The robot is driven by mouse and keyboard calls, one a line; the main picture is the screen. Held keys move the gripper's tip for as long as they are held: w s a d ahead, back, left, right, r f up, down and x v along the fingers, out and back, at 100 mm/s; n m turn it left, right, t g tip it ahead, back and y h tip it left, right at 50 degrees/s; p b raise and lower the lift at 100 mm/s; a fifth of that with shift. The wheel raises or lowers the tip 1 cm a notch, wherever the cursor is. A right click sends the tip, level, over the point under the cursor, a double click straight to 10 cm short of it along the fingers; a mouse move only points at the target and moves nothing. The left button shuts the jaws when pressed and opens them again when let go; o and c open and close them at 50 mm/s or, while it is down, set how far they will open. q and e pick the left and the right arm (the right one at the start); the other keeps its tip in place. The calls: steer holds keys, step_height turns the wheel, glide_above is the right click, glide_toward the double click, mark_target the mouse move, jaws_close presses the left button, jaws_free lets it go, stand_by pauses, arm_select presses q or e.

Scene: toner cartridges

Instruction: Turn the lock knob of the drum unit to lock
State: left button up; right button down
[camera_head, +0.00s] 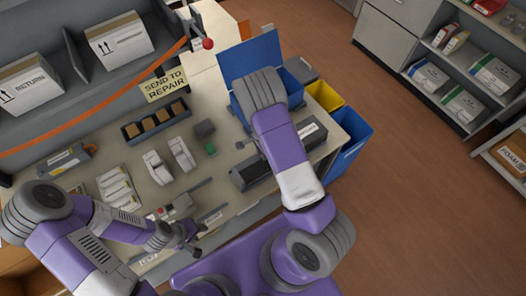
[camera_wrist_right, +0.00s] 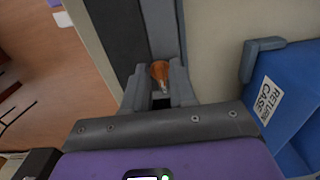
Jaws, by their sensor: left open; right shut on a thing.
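The dark, long drum unit (camera_head: 250,174) lies on the bench at its right end, partly covered by my right arm. In the right wrist view, a dark body that looks like the drum unit (camera_wrist_right: 115,40) runs up from my gripper. My right gripper (camera_wrist_right: 160,86) is shut on a small orange knob (camera_wrist_right: 160,71), which shows between its fingers. Whether the knob is turned to lock cannot be told. In the head view my right gripper is hidden by the arm. My left gripper (camera_head: 192,240) is open and empty near the front edge of the bench.
A blue bin (camera_head: 351,140) and a yellow bin (camera_head: 325,96) stand at the right end of the bench. A blue case (camera_wrist_right: 290,100) is at the right in the wrist view.

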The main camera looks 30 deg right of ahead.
steer(key=c, duration=0.9)
jaws_free()
steer(key=shift+c, duration=0.2)
steer(key=shift+r, duration=0.1)
step_height(320, 180, up, 8)
steer(key=shift+f+p, duration=0.25)
steer(key=shift+p, duration=0.05)
steer(key=shift+s+f, duration=0.1)
